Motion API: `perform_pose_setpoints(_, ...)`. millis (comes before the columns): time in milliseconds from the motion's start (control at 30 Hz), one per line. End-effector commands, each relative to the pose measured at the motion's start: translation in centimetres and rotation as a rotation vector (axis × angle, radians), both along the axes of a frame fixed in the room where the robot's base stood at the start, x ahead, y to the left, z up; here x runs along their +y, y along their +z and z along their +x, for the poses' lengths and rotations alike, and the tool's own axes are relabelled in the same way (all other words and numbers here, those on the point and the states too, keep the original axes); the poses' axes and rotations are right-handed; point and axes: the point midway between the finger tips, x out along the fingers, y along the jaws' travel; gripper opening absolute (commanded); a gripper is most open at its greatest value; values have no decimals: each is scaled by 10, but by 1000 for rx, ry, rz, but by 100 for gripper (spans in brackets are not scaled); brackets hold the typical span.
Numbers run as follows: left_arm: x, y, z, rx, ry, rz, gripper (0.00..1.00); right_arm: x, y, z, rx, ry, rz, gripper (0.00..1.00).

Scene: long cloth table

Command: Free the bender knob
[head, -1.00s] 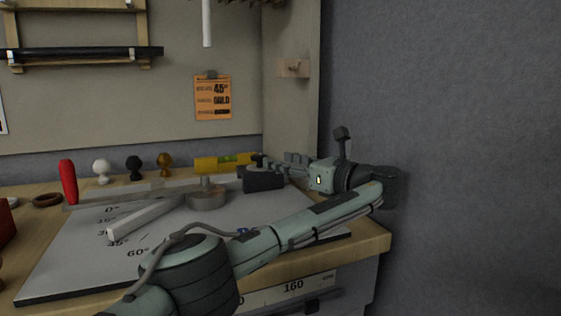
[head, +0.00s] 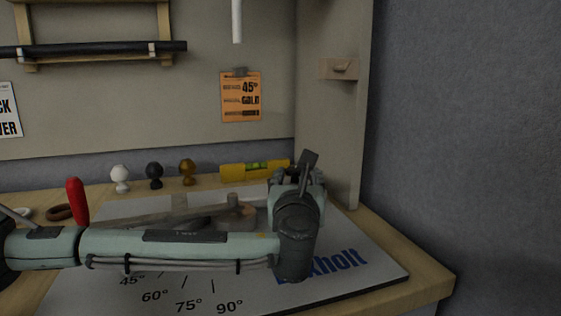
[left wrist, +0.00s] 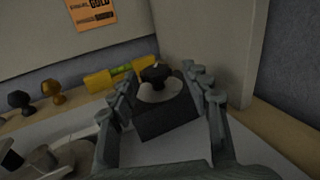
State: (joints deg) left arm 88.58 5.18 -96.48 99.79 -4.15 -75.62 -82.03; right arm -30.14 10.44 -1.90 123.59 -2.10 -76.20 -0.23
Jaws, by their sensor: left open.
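A small black knob (left wrist: 155,75) sits on a pale round disc on top of a dark block (left wrist: 165,118) in the left wrist view. In the head view my left wrist hides this knob and block. My left gripper (left wrist: 165,85) is open, with its fingers on either side of the block and knob; I cannot tell whether they touch. It also shows from behind in the head view (head: 297,182). The bender's round pivot part (left wrist: 45,160) is at the lower left of the wrist view. The angle-marked board (head: 380,268) lies beneath. My right gripper is not in view.
White (head: 120,173), black (head: 154,170) and gold (head: 187,166) ball knobs stand along the back, beside a yellow level (head: 235,172). A red handle (head: 76,200) stands at left. A side panel (head: 335,130) rises at right.

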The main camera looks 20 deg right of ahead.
Motion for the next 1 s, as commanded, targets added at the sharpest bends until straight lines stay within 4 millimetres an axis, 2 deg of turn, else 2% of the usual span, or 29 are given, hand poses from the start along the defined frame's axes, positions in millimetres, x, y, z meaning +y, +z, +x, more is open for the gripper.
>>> perform_pose_setpoints(167, -1, -1, 8, -9, 8, 27, 48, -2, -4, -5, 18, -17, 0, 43)
perform_pose_setpoints(500, -17, -1, 58, -10, 11, 26, 48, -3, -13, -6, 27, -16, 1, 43)
perform_pose_setpoints(633, -21, -1, 71, -10, 11, 25, 48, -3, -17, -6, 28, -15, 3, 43)
perform_pose_setpoints(1000, -24, -1, 77, -8, 9, 25, 48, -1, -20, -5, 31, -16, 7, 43)
